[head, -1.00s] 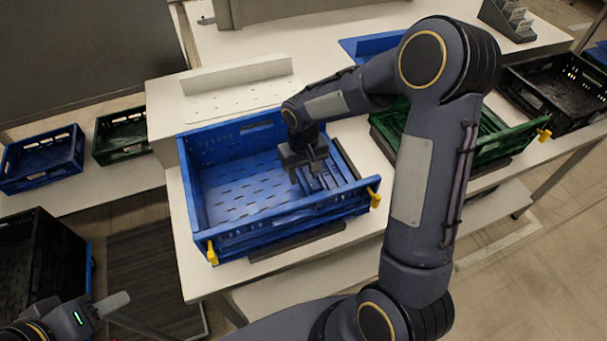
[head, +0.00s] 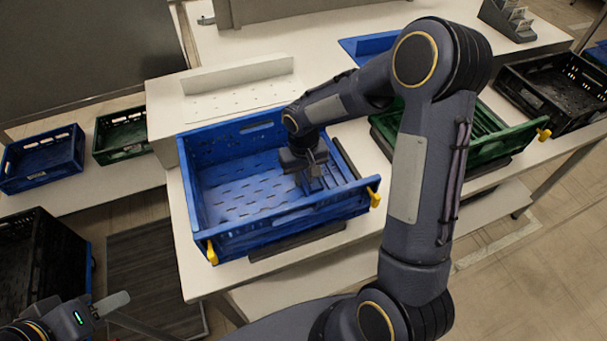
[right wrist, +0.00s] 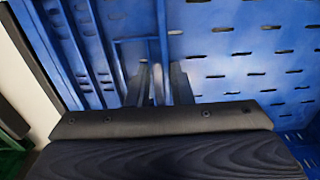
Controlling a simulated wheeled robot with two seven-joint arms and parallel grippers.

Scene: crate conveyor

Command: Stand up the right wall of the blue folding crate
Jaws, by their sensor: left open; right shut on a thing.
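The blue folding crate (head: 275,226) stands on the white table, with its left, back and front walls upright. Its right wall (head: 334,178) is tilted inward over the floor, partly raised; my right arm hides part of it. My right gripper (head: 310,178) is inside the crate, shut on the free edge of that wall. In the right wrist view the fingers (right wrist: 160,88) meet at the edge of the ribbed right wall (right wrist: 92,50), beside the slotted floor (right wrist: 240,65). My left gripper (head: 110,306) is open and empty at the lower left, away from the crate.
Yellow latches (head: 211,254) sit at the crate's front corners. A green crate (head: 490,150) stands close to the right, with a black crate (head: 555,90) beyond. Small blue (head: 42,160) and green (head: 120,135) crates stand at left. A white perforated stand (head: 235,95) is behind.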

